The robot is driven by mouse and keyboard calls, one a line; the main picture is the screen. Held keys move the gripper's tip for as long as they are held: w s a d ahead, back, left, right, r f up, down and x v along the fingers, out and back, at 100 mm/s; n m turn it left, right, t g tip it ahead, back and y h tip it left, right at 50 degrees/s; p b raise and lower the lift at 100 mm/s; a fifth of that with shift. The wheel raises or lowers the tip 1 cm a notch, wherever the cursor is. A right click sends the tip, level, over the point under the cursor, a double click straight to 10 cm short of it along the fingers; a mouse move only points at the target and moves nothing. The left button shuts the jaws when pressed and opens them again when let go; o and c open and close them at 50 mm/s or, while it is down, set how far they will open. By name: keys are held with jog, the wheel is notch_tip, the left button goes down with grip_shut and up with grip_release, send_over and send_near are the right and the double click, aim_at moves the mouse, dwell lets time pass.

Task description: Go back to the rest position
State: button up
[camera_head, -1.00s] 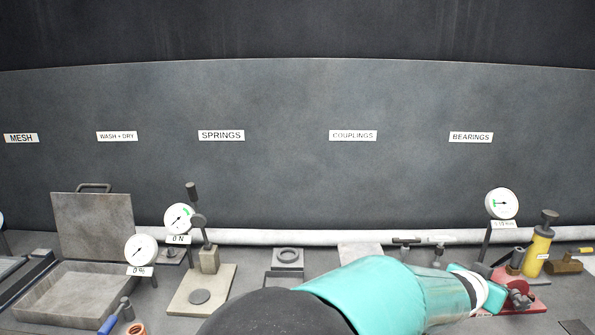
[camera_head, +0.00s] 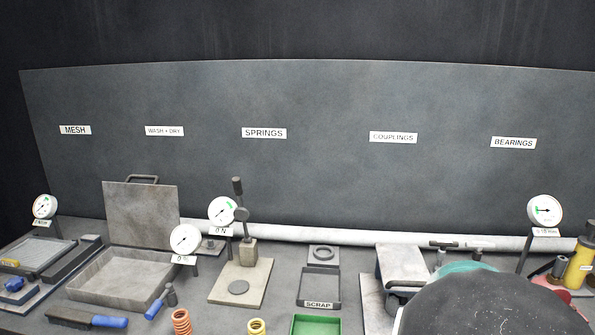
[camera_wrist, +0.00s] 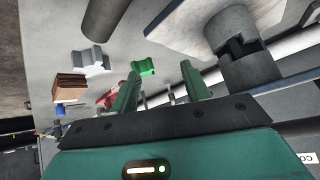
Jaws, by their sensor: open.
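My gripper shows in the wrist view (camera_wrist: 162,95). Its two green fingers stand apart with nothing between them, so it is open and empty. In the head view my dark arm link and a bit of teal cover the lower right, and the gripper itself is hidden there. Beyond the fingers in the wrist view are a small green block (camera_wrist: 144,67), a grey notched block (camera_wrist: 90,61) and a brown block (camera_wrist: 70,87).
The bench holds a grey wash tray (camera_head: 118,283), a spring press (camera_head: 240,283), a scrap tray (camera_head: 319,289), a green tray (camera_head: 316,325) and orange (camera_head: 181,322) and yellow (camera_head: 256,327) springs. Dial gauges (camera_head: 545,209) stand along the back. A dark labelled panel (camera_head: 330,100) rises behind.

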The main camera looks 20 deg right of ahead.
jog(key=w+a+y, duration=0.1)
jog(key=a, duration=0.2)
jog(key=w+a+f+n+y, duration=0.1)
jog(key=a, duration=0.1)
jog(key=w+a+n+t+y, duration=0.1)
jog(key=a, duration=0.2)
jog(key=shift+w+a+f+y, duration=0.3)
jog(key=shift+a+f+y, duration=0.05)
jog(key=shift+y, duration=0.05)
jog(key=w+a+r+n+y, duration=0.1)
jog(key=a+r+n+y, duration=0.3)
jog(key=a, duration=0.9)
jog(key=s+a+r+n+h, duration=0.1)
jog(key=s+a+r+n, duration=0.5)
jog(key=s+a+r, duration=0.4)
jog(key=s+a, duration=0.1)
jog(key=a, duration=0.2)
jog(key=shift+a+n+g, duration=0.3)
jog(key=shift+c, duration=0.5)
jog(key=shift+c, duration=0.7)
jog(key=shift+d, duration=0.1)
